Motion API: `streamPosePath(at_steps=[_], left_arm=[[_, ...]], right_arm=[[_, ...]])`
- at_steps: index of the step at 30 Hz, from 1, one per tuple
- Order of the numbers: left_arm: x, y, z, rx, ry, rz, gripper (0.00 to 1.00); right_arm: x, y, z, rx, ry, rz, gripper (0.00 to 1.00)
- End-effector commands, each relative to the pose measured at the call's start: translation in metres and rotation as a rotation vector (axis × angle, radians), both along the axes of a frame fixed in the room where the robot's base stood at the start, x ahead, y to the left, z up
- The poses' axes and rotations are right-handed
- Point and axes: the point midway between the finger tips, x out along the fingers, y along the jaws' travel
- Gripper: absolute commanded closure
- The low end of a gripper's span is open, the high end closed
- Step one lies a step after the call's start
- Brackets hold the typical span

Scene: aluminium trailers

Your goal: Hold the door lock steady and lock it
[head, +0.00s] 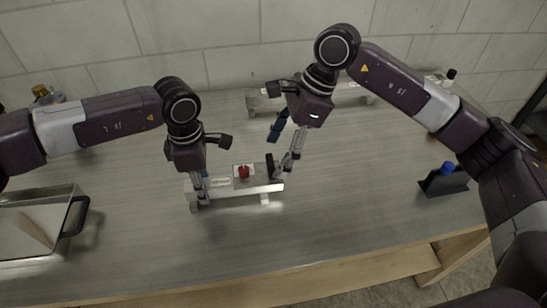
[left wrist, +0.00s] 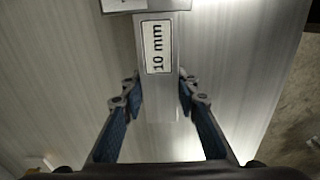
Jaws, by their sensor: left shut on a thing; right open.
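The door lock is a low aluminium bar on feet (head: 235,191), with a red knob (head: 243,172) on a white label and a black upright part near its right end. My left gripper (head: 200,187) is shut on the bar's left end. In the left wrist view its fingers (left wrist: 161,98) press on both sides of the bar (left wrist: 158,85), beside a "10 mm" label. My right gripper (head: 278,157) is open at the bar's right end, close to the black part. One finger hangs beside that end; whether it touches is unclear.
Another aluminium fixture (head: 345,95) stands behind, near the wall. A metal tray with a black handle (head: 76,216) is at the left. A black holder with a blue top (head: 445,182) stands at the right. The table in front of the lock is clear.

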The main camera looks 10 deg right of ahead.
Motion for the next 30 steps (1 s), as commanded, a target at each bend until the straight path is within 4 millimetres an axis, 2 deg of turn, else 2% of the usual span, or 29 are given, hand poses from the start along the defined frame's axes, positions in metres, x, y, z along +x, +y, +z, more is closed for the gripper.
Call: streamPosePath(at_steps=[6, 17, 28, 30], left_arm=[[0.000, 0.000, 0.000, 0.000, 0.000, -0.001, 1.00], [0.000, -0.001, 0.000, -0.001, 0.000, -0.001, 1.00], [0.000, -0.001, 0.000, -0.001, 0.000, -0.002, 1.00], [0.000, -0.001, 0.000, -0.001, 0.000, -0.002, 1.00]], right_arm=[[0.001, 0.009, -0.022, 0.000, 0.000, -0.001, 0.30], [0.001, 0.010, -0.025, 0.001, -0.001, -0.001, 0.32], [0.001, 0.010, -0.025, 0.001, -0.001, -0.002, 0.72], [0.001, 0.010, -0.025, 0.001, -0.001, -0.002, 0.72]])
